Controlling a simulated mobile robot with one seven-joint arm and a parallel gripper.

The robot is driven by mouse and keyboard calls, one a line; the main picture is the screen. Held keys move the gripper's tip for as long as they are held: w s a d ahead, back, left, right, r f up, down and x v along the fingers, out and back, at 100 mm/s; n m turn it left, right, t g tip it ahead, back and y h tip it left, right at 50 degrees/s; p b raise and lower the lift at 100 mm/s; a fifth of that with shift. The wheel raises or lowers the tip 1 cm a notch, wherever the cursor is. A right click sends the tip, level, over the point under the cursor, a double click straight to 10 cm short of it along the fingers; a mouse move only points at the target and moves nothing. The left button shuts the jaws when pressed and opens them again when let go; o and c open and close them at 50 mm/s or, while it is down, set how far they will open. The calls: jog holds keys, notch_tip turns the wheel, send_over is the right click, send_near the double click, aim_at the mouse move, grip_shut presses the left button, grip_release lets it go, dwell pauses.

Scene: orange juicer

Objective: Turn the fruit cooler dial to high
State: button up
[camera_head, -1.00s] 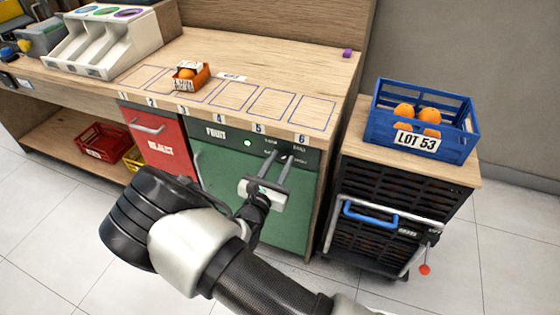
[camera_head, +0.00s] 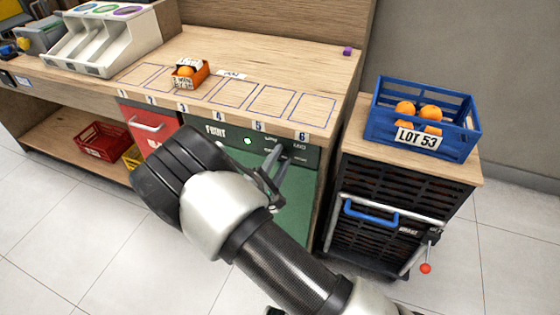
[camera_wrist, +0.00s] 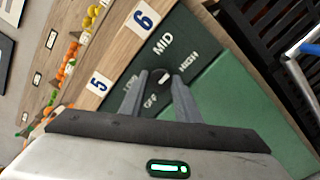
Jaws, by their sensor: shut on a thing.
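In the wrist view the small dark dial (camera_wrist: 161,75) has a pale mark and sits amid the labels OFF, LOW, MID and HIGH. My gripper (camera_wrist: 156,80) is shut on the dial, one finger on each side. I cannot tell for sure which label the mark faces. In the head view my gripper (camera_head: 275,165) is at the panel, and my arm hides the dial and part of the cooler front.
A red reject bin front (camera_head: 140,117) is left of the cooler. A dark cart (camera_head: 375,235) with a blue handle stands to the right, bearing a blue crate (camera_head: 468,150) of oranges. Floor in front is open.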

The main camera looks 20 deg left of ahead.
jog(key=shift+m+b, duration=0.35)
jog(key=shift+m, duration=0.75)
jog(key=o, duration=1)
jog(key=shift+o, duration=0.2)
jog(key=shift+s, duration=0.15)
jog(key=s+a+p, duration=0.1)
jog(key=s+p, duration=0.1)
jog(key=s, duration=1.5)
jog(key=shift+a, duration=0.15)
jog(key=shift+s, duration=0.1)
